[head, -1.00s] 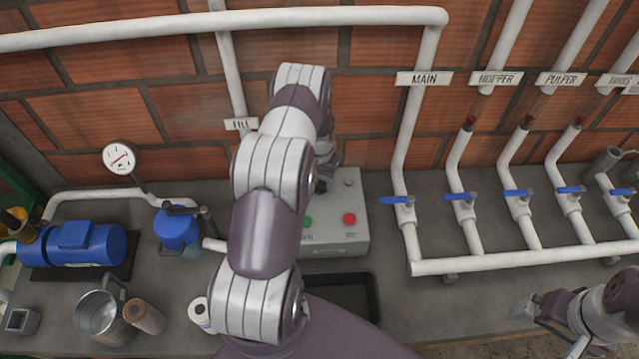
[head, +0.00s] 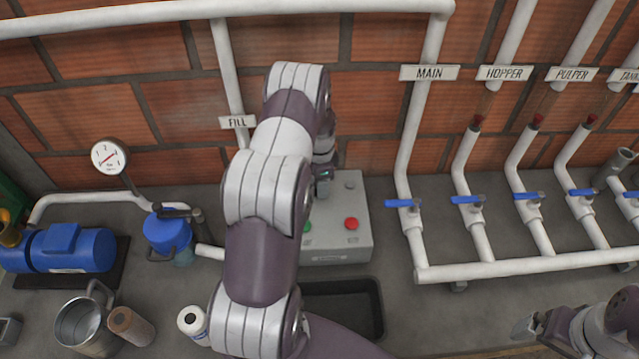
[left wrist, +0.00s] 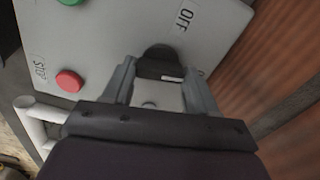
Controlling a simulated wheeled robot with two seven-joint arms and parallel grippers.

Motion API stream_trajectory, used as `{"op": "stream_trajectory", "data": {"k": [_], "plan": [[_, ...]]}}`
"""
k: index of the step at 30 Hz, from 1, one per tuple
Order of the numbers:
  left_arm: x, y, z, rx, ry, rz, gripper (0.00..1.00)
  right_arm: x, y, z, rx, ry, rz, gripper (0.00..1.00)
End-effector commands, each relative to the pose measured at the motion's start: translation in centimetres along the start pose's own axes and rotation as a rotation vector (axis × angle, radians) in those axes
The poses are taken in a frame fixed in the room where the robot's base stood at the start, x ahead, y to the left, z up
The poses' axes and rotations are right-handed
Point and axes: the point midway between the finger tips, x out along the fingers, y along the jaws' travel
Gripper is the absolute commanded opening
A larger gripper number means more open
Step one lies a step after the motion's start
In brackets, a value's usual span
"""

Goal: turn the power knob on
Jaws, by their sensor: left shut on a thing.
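The control box (head: 350,240) is grey, with a red button (head: 351,224) and a green button mostly behind my left arm. In the left wrist view the black power knob (left wrist: 160,53) has a pale mark and sits near the OFF label (left wrist: 185,20). My left gripper (left wrist: 160,75) has a finger on either side of the knob and is shut on it. In the head view my left gripper (head: 323,175) is over the upper part of the box and hides the knob. My right gripper (head: 527,326) is low at the right, away from the box; its jaws are unclear.
White pipes with blue valve handles (head: 403,203) stand right of the box. A black tray (head: 340,300) lies in front of it. A blue pump (head: 70,247), a metal jug (head: 85,322) and a gauge (head: 109,157) are at the left. A brick wall rises behind.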

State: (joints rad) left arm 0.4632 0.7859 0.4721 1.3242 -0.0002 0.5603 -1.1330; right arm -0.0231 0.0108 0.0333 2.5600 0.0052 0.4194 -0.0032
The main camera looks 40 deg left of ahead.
Motion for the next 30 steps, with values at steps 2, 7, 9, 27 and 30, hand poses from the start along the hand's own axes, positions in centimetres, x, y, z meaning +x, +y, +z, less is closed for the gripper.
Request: {"op": "stream_trajectory", "data": {"k": [2,7,9,27,30], "plan": [[-0.02,-0.19,-0.10,0.047,0.003,-0.006,0.27,0.39,0.00,0.04,0.000,0.000,0.000,1.00],[-0.10,-0.20,-0.10,0.134,0.003,-0.006,0.27,0.73,0.00,0.09,0.000,0.000,0.000,1.00],[-0.12,-0.19,-0.10,0.159,0.003,-0.006,0.27,0.83,0.00,0.10,0.000,0.000,0.000,1.00],[-0.22,-0.20,-0.10,0.218,0.002,-0.006,0.27,0.98,0.00,0.12,0.000,0.000,0.000,1.00],[-0.23,-0.20,-0.10,0.218,0.002,-0.006,0.60,0.98,0.00,0.12,0.000,0.000,0.000,1.00]]}}
